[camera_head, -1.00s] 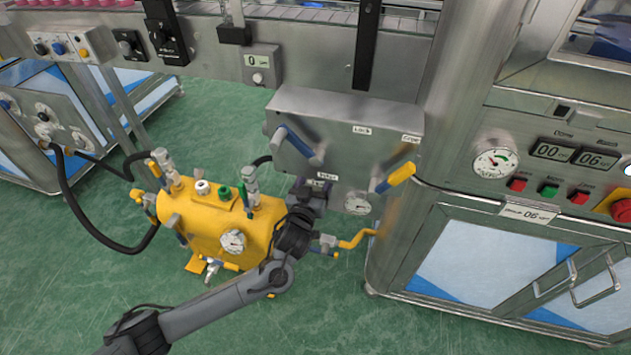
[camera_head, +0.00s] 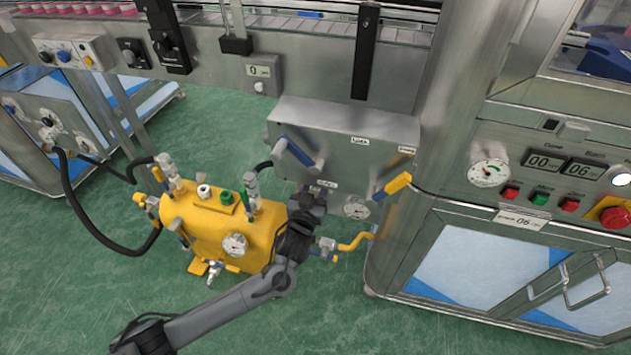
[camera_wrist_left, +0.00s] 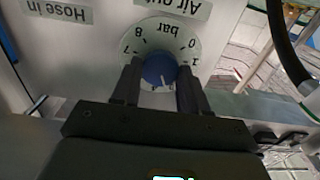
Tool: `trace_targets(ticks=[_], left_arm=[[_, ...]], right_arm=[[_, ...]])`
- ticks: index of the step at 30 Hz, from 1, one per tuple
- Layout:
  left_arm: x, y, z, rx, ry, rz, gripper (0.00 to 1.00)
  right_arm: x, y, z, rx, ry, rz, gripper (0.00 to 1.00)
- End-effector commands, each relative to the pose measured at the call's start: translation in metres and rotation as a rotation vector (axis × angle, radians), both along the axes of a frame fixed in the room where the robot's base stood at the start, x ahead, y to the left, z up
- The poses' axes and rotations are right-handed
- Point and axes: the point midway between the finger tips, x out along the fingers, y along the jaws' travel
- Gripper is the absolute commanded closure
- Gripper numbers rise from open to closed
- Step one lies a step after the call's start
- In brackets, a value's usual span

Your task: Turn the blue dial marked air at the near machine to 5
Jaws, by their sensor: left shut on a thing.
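The blue dial (camera_wrist_left: 159,70) sits on a round white scale (camera_wrist_left: 187,34) marked in bar on a grey panel. My left gripper (camera_wrist_left: 157,85) is shut on the dial, with one dark finger on each side of it. A pale pointer mark on the dial faces the lower right of the upside-down wrist view; the number it faces cannot be read. My right gripper is not in view.
A yellow tank (camera_head: 205,225) with hoses stands left of my arm. A steel cabinet (camera_head: 480,265) stands to the right.

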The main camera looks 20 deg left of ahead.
Motion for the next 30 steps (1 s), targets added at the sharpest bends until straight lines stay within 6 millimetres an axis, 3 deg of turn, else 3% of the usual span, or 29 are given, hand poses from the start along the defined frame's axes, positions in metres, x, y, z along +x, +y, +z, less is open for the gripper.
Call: trace_targets(ticks=[1, 12, 30], left_arm=[[0.000, 0.000, 0.007, 0.031, 0.008, 0.002, 0.87], [0.000, -0.001, 0.006, 0.364, 0.035, 0.000, 0.87], [0.000, -0.002, 0.002, 0.883, 0.073, -0.001, 0.87]], right_arm=[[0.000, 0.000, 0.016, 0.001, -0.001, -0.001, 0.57], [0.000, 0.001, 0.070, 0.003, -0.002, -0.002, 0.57], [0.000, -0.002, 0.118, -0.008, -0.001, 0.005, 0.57]])
